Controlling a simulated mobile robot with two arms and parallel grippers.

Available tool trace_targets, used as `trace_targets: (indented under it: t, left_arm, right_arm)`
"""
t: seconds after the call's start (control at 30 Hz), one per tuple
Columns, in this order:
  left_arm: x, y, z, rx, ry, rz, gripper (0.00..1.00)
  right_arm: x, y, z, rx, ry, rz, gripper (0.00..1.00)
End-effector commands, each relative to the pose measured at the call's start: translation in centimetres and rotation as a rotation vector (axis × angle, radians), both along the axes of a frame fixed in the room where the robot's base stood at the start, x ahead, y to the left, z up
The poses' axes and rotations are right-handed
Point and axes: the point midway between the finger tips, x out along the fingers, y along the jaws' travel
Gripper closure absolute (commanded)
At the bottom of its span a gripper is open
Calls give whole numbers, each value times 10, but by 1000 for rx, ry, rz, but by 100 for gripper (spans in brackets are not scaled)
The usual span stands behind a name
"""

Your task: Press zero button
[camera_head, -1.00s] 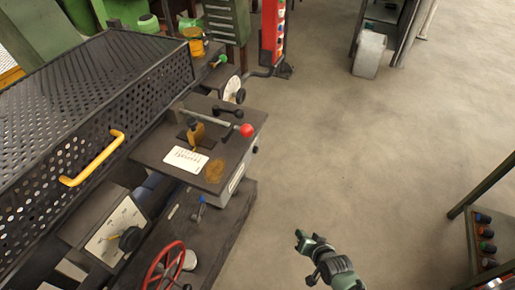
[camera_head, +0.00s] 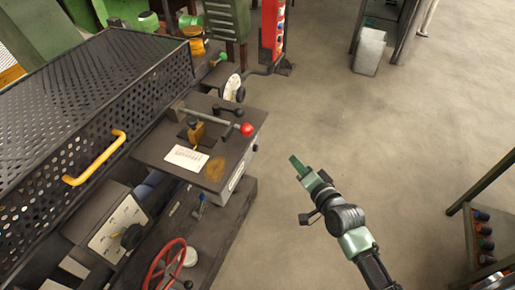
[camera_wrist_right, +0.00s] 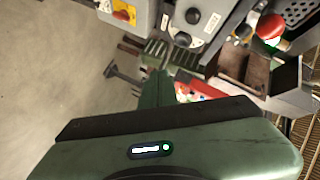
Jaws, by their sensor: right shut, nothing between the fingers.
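My right gripper (camera_head: 297,163) is green, shut and empty. It is over open floor, right of the dark machine (camera_head: 155,150) and apart from it. In the right wrist view its closed green fingers (camera_wrist_right: 156,88) point up the picture. I cannot identify a button marked zero. A red panel (camera_head: 271,30) with several coloured buttons stands at the top of the head view. The right wrist view shows a grey panel with a dial (camera_wrist_right: 193,16) and a red-and-yellow switch (camera_wrist_right: 123,13). My left gripper is not in view.
The machine has a perforated guard (camera_head: 90,90), a yellow handle (camera_head: 95,160), a red-knobbed lever (camera_head: 246,130) and a red handwheel (camera_head: 165,266). A rack (camera_head: 470,220) with coloured items is at the right edge. The floor between is clear.

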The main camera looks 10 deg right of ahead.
Motion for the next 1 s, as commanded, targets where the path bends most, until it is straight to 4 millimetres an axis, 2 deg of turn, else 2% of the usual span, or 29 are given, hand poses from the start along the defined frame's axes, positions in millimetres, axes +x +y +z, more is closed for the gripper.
trace_targets:
  t: [0.17, 0.6, 0.8, 1.0]
  left_arm:
    - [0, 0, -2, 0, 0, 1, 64]
    - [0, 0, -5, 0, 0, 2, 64]
    - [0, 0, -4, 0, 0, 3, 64]
    - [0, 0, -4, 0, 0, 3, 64]
  right_arm:
    - [7, 11, -1, 2, -1, -1, 100]
    - [40, 59, 0, 2, 1, -1, 100]
    - [47, 70, 0, -1, 1, 0, 100]
    - [49, 73, 0, -1, 1, 1, 100]
